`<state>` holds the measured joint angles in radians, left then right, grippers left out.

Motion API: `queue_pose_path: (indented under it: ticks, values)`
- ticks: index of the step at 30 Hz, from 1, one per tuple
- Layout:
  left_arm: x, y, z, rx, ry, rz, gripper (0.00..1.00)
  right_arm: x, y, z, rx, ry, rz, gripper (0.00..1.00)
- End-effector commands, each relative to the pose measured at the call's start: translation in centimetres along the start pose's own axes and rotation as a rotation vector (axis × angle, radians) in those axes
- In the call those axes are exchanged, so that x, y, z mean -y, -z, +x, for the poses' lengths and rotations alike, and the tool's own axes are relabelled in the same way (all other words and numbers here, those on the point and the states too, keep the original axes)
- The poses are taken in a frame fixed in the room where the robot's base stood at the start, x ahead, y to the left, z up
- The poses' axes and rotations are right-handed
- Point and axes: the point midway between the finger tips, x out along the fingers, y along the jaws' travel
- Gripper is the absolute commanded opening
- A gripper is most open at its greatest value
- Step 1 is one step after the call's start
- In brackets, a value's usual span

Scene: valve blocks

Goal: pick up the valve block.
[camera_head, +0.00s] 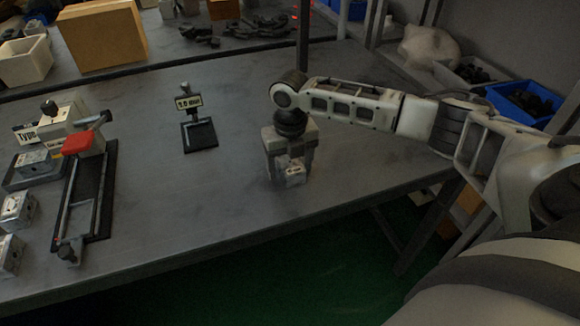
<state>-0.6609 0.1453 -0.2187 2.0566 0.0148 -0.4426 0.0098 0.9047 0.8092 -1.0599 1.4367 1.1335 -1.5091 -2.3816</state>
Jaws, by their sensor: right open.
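A small pale valve block (294,175) with dark markings stands on the grey table (225,205), near its front edge. My right gripper (289,172) points down right over this block, with its two fingers on either side of it. The fingers are open, and I cannot tell whether either touches the block. The upper part of the block is partly hidden by the gripper. Two more pale blocks, one (17,209) above the other (9,254), sit at the left edge of the picture. My left gripper is not in view.
A black fixture with a red block (84,143) and a labelled stand (198,132) occupy the table's left and middle. A cardboard box (102,36) and white bin (24,60) stand behind. Blue bins (523,100) are at the right. The table between stand and gripper is clear.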

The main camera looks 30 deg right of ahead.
Motion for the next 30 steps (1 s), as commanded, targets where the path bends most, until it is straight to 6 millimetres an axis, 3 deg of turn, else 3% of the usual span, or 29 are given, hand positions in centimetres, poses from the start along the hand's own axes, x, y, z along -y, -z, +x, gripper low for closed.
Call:
queue_pose_path:
  ticks: [5,8,12,23,30]
  values:
    - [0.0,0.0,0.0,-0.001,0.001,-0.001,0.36,0.0,0.0,0.0,0.001,0.0,0.0,0.71]
    - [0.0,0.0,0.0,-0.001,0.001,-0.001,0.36,0.0,0.0,0.0,0.001,-0.001,0.0,0.49]
    - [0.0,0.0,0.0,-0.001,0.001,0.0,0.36,0.0,0.0,0.0,0.001,-0.001,0.0,0.1]
    - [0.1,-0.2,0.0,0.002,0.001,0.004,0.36,0.0,-0.1,-0.6,0.004,-0.003,0.001,0.1]
    - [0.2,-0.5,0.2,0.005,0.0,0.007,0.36,-0.1,-0.2,-3.4,0.007,-0.004,-0.001,0.1]
